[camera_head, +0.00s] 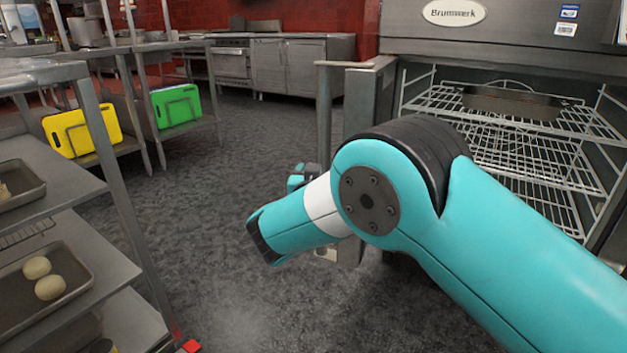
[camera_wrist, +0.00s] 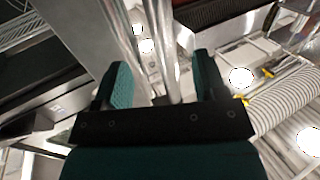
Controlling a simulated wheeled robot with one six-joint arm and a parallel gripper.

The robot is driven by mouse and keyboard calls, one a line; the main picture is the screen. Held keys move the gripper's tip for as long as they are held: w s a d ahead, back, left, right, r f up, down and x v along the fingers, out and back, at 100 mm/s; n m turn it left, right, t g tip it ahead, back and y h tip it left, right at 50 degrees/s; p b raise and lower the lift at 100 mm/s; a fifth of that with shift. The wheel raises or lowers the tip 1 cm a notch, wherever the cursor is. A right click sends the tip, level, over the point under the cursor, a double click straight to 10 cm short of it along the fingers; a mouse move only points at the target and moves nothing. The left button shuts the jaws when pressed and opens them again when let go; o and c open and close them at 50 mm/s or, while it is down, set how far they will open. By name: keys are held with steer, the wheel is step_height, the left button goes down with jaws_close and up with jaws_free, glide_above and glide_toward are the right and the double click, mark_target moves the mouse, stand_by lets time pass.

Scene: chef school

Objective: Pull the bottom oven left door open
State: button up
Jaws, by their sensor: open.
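The steel oven (camera_head: 590,52) with a Brunnwerk plate stands at the right in the head view. Its compartment below the plate is exposed, with wire racks inside. The left door (camera_head: 362,100) stands swung outward, seen nearly edge-on, with a vertical bar handle (camera_head: 324,115) on its left. My arm hides the door's lower part and most of my gripper in the head view. In the wrist view my gripper (camera_wrist: 160,78) is open, its two teal fingers apart. The metal bar (camera_wrist: 165,45) runs between or just beyond them; contact cannot be told.
A steel rack (camera_head: 125,205) with trays stands close at the left. Its shelf holds a tray (camera_head: 75,285) with pale dough balls. Yellow (camera_head: 85,130) and green (camera_head: 176,106) boards stand on low shelves behind. Grey floor (camera_head: 225,165) is clear between rack and oven.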

steer(key=s, duration=0.5)
steer(key=shift+s+a, duration=0.2)
steer(key=shift+a, duration=0.05)
steer(key=shift+c, duration=0.2)
